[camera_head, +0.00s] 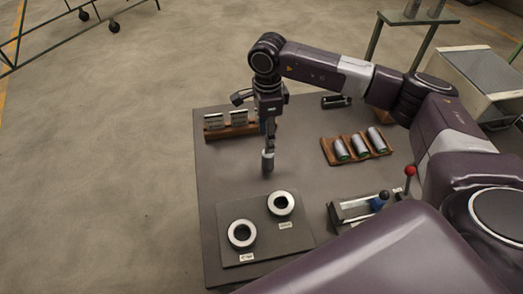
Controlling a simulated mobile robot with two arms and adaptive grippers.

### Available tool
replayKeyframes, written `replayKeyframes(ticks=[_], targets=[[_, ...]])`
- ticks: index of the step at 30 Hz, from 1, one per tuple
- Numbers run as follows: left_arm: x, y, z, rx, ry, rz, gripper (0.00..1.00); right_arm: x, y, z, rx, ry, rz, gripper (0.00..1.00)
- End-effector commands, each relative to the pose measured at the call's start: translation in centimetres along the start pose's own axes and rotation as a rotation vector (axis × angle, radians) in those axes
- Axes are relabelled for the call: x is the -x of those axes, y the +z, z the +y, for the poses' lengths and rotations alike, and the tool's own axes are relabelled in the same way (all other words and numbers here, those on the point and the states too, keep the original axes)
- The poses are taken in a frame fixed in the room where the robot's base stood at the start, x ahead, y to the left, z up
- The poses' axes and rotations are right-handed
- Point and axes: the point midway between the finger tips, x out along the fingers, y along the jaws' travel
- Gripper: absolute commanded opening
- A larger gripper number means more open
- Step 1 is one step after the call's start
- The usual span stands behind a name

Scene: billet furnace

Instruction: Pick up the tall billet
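Three silver cylindrical billets (359,142) with greenish ends lie side by side in a wooden rack (385,152) on the dark table. I cannot tell from their look which one is the tall billet. My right gripper (268,160) points down over the table, left of the rack and behind the board with two rings. A small grey piece shows at its tip; I cannot tell whether it is the fingers or a held object. The gripper is apart from the rack. My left gripper is not in view.
A dark board (259,255) with two metal rings (242,234) lies at the table's front left. A wooden stand (232,131) holds two small plates behind. A device with a red-knobbed lever (410,171) stands at right. A grey metal box (485,75) stands beyond.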

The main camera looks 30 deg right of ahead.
Motion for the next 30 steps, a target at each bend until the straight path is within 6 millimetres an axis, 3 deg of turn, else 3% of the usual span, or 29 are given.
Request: replayKeyframes(ticks=[13,19,26,30], targets=[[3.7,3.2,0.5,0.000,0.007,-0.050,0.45,-4.7,-0.1,0.8,0.001,0.005,0.001,0.49],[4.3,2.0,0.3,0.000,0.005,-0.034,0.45,-7.1,-0.1,0.8,0.001,0.003,0.000,0.49],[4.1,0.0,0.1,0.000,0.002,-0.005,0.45,-7.5,-0.1,0.8,0.002,0.002,-0.001,0.49],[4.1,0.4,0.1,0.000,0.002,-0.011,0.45,-7.5,-0.1,0.8,0.001,0.002,-0.001,0.36]])
